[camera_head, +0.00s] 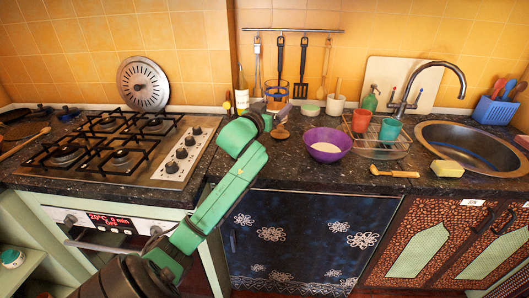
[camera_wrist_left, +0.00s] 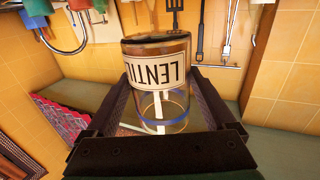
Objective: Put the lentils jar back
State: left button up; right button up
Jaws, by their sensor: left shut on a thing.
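The lentils jar (camera_head: 277,88) is clear glass with a blue band and brown contents. It shows behind the end of my left arm in the head view. In the left wrist view, the jar (camera_wrist_left: 158,75) is between the fingers, its "LENTIL" label upside down in that turned picture. My left gripper (camera_head: 274,106) is shut on the jar; its two dark fingers (camera_wrist_left: 158,108) flank the glass. I cannot tell whether the jar touches the counter. My right gripper is not in view.
A bottle (camera_head: 242,92) stands left of the jar. A purple bowl (camera_head: 325,146), a dish rack (camera_head: 378,150) with cups and a sink (camera_head: 470,146) are to the right. The gas hob (camera_head: 122,146) is left. Utensils hang from a rail (camera_head: 293,30) behind.

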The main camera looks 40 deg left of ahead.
pick_arm(q)
notch_tip(320, 180, down, 15)
jog(key=shift+f+b, duration=0.2)
jog(key=shift+b, duration=0.1)
jog(key=shift+r, duration=0.15)
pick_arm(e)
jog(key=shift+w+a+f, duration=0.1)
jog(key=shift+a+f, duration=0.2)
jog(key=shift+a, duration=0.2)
pick_arm(q)
jog(key=shift+f, duration=0.25)
jog(key=o, duration=1.6)
jog(key=shift+r, duration=0.2)
jog(key=b+v, duration=0.1)
jog(key=v, duration=1.1)
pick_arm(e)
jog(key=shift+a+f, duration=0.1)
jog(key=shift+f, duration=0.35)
